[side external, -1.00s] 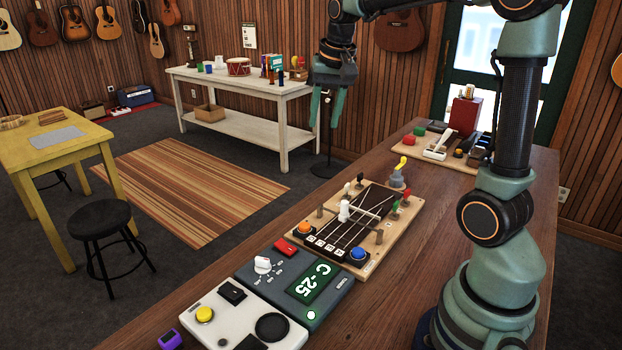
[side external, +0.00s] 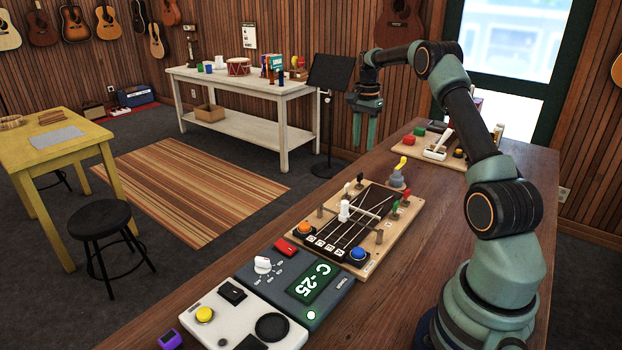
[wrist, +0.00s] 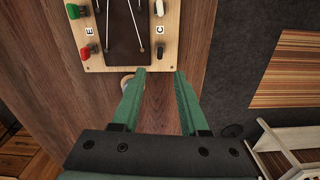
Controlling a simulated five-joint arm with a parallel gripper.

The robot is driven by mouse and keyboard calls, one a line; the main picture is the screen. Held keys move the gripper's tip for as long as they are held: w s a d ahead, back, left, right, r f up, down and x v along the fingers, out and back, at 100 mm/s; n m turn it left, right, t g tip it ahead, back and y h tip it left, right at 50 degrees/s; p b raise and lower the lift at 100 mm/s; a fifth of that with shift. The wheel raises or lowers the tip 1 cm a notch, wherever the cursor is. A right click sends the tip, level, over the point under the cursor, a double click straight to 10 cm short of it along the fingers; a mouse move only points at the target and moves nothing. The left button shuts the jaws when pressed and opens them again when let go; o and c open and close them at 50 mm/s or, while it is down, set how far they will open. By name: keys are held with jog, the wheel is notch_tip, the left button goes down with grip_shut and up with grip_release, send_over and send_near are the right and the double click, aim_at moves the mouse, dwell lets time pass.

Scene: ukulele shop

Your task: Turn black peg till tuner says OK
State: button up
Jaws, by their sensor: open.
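The black peg (side external: 360,178) is on the far left edge of the wooden string board (side external: 318,272), beside a white-topped peg (side external: 347,187). In the wrist view the black peg (wrist: 160,34) is beside the letter C. The tuner (side external: 318,283) has a green screen reading "C -25". My gripper (side external: 364,146) is open and empty, pointing down above and beyond the board's far end. In the wrist view its fingertips (wrist: 160,73) are apart, with the black peg ahead of the gap between them.
A red peg (side external: 406,194) and a green peg (side external: 395,210) are on the board's other side. A grey post with a yellow lever (side external: 399,172) stands just past the board's far end. A wooden tray (side external: 408,150) with several items is farther back. Bare tabletop lies to the right.

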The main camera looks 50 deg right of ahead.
aim_at(360, 173)
notch_tip(360, 173, down, 10)
jog(key=shift+f, duration=0.15)
dwell(0.3)
grip_shut()
